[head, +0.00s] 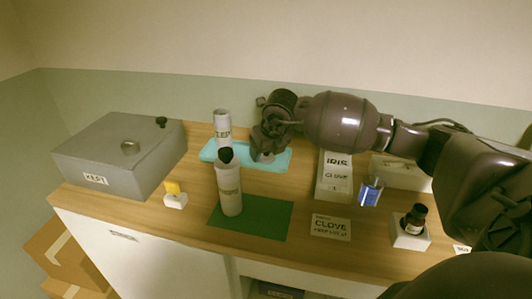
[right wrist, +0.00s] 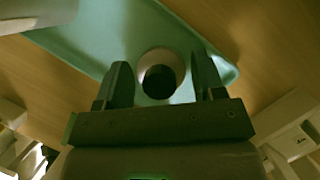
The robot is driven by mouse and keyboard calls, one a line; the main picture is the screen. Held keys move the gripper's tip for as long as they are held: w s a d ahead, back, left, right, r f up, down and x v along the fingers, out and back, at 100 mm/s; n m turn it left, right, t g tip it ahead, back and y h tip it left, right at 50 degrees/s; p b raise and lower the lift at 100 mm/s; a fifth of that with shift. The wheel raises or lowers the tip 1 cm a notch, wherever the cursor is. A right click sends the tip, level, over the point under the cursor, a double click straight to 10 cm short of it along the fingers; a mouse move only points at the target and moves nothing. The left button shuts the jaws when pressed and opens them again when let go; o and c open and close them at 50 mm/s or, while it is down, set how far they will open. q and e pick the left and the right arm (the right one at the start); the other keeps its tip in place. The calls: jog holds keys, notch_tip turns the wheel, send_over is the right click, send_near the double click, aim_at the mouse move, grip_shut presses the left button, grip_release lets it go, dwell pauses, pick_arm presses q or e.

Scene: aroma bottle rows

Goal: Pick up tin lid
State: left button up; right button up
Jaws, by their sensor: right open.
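A pale round piece with a dark round top (right wrist: 160,74), seen from above, is on the teal tray (right wrist: 90,48); I cannot tell for sure that it is the tin lid. My right gripper (right wrist: 163,80) is open, with one finger on each side of this piece and gaps between. In the head view my right gripper (head: 266,152) is low over the right part of the teal tray (head: 210,153) and mostly hides the piece. A white labelled tin (head: 222,128) stands on the tray's left part. My left gripper is not in view.
A white bottle with a black cap (head: 229,190) stands on a green mat (head: 265,218) in front of the tray. A grey box (head: 85,150) stands left, a white labelled box (head: 333,180) right. A blue bottle (head: 370,192) and a dark bottle (head: 416,217) stand further right.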

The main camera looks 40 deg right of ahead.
jog(key=c, duration=0.6)
jog(key=shift+r, duration=0.15)
jog(key=shift+c, duration=0.2)
